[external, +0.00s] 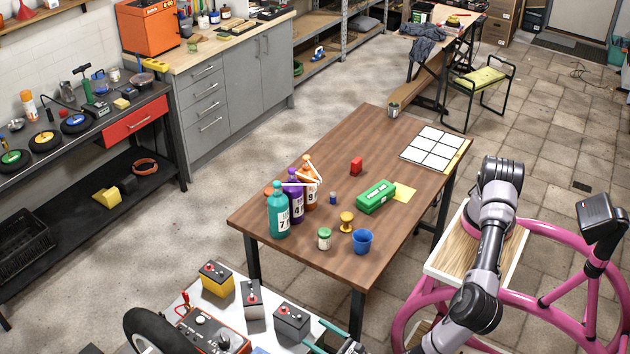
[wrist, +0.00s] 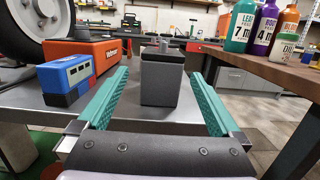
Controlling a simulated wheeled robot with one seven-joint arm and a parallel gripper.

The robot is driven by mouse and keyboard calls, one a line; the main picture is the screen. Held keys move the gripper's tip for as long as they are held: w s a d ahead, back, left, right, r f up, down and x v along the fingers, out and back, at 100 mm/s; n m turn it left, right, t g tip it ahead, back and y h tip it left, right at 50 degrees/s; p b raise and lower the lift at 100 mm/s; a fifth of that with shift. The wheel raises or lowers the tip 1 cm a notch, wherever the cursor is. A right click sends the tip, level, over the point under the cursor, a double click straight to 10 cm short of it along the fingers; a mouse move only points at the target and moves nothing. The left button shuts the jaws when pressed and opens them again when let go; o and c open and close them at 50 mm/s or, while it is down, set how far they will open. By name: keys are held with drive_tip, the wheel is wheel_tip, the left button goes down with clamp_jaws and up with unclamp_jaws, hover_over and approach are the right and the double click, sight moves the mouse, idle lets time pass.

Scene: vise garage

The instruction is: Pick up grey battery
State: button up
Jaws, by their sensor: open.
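A dark grey battery (external: 291,322) with a black top stands upright on the light bench at the bottom of the external view. In the wrist view a dark grey battery (wrist: 162,80) stands straight ahead, between the lines of my two teal fingers. My gripper (wrist: 160,76) is open and empty, low over the bench; whether its tips reach alongside the battery is hard to tell. Another grey battery (external: 252,300) and a yellow battery (external: 216,279) stand to its left in the external view. My gripper (external: 306,338) is partly cut off there.
An orange charger box (external: 214,330) and a black wheel (external: 150,328) are left of the batteries. A blue box (wrist: 64,79) sits close to my left finger. The wooden table (external: 400,195), with several bottles, stands behind, its edge on the right in the wrist view.

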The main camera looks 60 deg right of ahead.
sight(293, 317)
drive_tip(key=w, duration=0.3)
drive_tip(key=w+r, duration=0.1)
drive_tip(key=w, duration=0.6)
drive_tip(key=shift+w+d+r, duration=0.2)
drive_tip(key=shift+w+r, duration=0.1)
drive_tip(key=shift+w, duration=0.05)
clamp_jaws()
